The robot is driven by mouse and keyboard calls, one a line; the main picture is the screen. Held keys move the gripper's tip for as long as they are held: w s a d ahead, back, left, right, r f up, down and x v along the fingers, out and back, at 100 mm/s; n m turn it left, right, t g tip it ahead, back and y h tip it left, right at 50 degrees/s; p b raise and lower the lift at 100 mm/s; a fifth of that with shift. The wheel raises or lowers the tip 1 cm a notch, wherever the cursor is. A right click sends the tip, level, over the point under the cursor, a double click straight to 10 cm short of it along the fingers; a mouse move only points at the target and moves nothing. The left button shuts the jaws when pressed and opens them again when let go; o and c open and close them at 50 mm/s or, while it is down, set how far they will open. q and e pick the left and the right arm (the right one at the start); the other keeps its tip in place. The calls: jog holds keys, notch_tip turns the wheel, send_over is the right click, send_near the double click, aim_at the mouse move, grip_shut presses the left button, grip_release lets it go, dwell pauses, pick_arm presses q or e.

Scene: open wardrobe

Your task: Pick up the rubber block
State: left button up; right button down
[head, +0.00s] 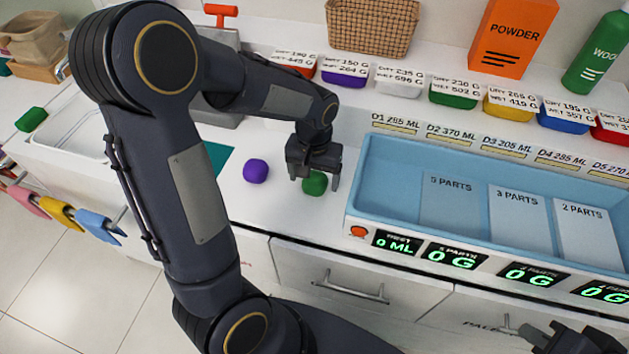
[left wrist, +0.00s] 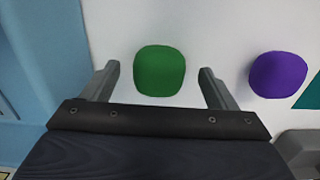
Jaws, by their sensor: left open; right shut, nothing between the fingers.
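A green rounded block (head: 315,184) lies on the white counter, and it also shows in the left wrist view (left wrist: 160,72). A purple rounded block (head: 256,171) lies to its left in the head view; in the left wrist view it is on the right (left wrist: 278,75). I cannot tell by look which one is the rubber block. My left gripper (head: 314,180) is open above the green block. In the left wrist view the green block shows between the open fingers (left wrist: 160,75), with a gap on each side. My right gripper (head: 538,334) is shut and empty at the lower right.
A blue tray (head: 395,152) with labelled panels and digital displays stands close right of the green block. A teal sheet (head: 217,156) lies left of the purple block. Another green block (head: 31,119) lies by the sink (head: 75,135). Labelled colour bins (head: 455,93) line the back.

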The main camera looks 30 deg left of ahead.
pick_arm(q)
notch_tip(320, 180, down, 2)
jog(key=shift+f, duration=0.1)
jog(key=c, duration=1.1)
jog(key=shift+c, duration=0.2)
